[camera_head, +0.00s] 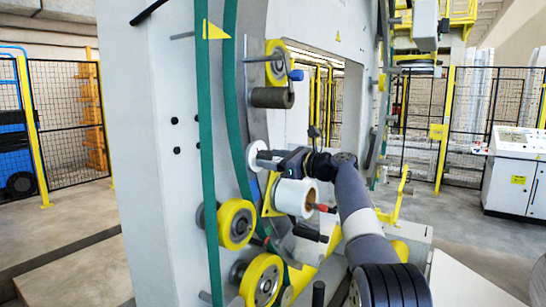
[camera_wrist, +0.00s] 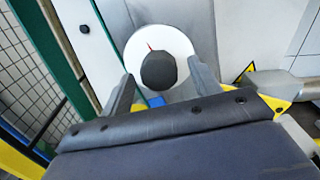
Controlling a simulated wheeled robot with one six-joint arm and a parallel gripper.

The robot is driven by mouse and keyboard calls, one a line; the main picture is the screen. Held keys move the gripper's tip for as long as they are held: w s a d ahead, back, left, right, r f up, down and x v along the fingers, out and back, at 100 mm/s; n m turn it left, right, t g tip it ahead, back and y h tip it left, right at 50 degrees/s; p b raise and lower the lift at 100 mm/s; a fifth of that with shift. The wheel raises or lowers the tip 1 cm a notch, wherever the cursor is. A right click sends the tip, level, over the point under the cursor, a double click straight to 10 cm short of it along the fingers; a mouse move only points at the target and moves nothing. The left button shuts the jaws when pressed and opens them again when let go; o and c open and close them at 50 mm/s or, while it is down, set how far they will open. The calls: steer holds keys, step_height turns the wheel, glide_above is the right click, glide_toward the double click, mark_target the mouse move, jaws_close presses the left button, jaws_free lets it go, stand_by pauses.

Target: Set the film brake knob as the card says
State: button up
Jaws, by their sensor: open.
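The film brake knob (camera_wrist: 158,71) is a dark rounded knob on a round white dial (camera_wrist: 180,41). A thin red mark shows on the dial just above the knob, slightly left of its middle. My gripper (camera_wrist: 161,72) is open, with one finger on each side of the knob. I cannot tell whether either finger touches it. In the head view, the white dial (camera_head: 256,155) shows edge-on at the tip of my gripper (camera_head: 272,160). The knob is mostly hidden there. I cannot make out a readable card in either view.
A white film roll (camera_head: 295,198) sits just below my gripper, beside a red-tipped handle (camera_head: 322,208). Yellow wheels (camera_head: 236,224) and a green ring (camera_head: 235,100) are mounted on the grey machine. A control console (camera_head: 515,172) stands far right beyond open floor.

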steer(key=c, duration=1)
steer(key=shift+n, duration=0.3)
steer(key=n, duration=0.3)
steer(key=shift+n, duration=0.4)
steer(key=n, duration=0.4)
steer(key=shift+n, duration=0.3)
steer(key=n, duration=0.8)
steer(key=shift+n, duration=0.3)
steer(key=shift+f+n, duration=0.1)
steer(key=shift+n, duration=0.2)
